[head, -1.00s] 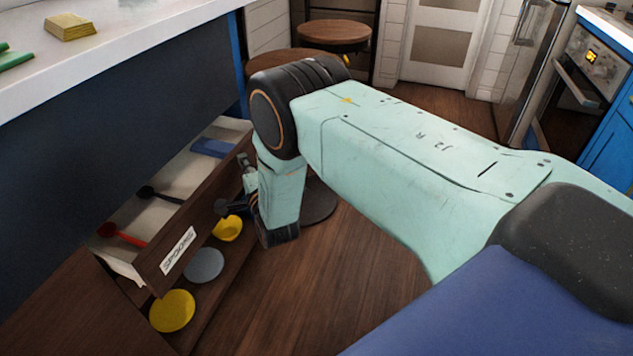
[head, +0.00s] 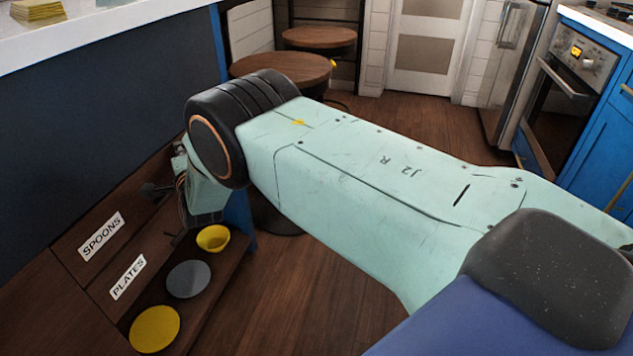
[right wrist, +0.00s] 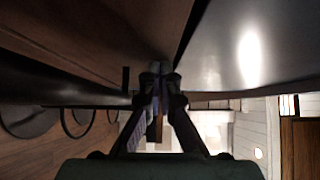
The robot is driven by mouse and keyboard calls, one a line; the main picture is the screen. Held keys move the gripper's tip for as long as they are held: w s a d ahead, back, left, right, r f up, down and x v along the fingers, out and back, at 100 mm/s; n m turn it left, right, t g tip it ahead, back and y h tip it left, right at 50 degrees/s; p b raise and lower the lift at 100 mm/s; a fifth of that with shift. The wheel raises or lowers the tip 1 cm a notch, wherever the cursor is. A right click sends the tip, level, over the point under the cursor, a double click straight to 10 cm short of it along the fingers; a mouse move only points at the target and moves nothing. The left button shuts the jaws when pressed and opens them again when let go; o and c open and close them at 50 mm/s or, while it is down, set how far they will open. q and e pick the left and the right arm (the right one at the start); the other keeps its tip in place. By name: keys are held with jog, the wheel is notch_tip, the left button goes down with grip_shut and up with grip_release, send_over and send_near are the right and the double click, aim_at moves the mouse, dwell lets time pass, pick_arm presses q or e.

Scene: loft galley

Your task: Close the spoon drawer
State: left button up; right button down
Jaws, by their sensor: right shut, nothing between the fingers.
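The spoon drawer (head: 73,247), a dark wood front with a white SPOONS label (head: 101,236), sits in the cabinet under the counter at the left of the head view. Its front looks flush with the cabinet, and its inside is hidden. My right gripper (head: 152,190) is at the far end of this front, close against it; contact cannot be told. In the right wrist view its fingers (right wrist: 157,78) are together and empty, beside a dark wood surface. My left gripper is in neither view.
A round stool (head: 281,68) stands behind my arm. Floor on the right is clear.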

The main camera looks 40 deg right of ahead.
jog(key=shift+w+a+r, duration=0.15)
jog(key=shift+r, duration=0.1)
jog(key=shift+a+r, duration=0.1)
jog(key=shift+r, duration=0.05)
dwell(0.4)
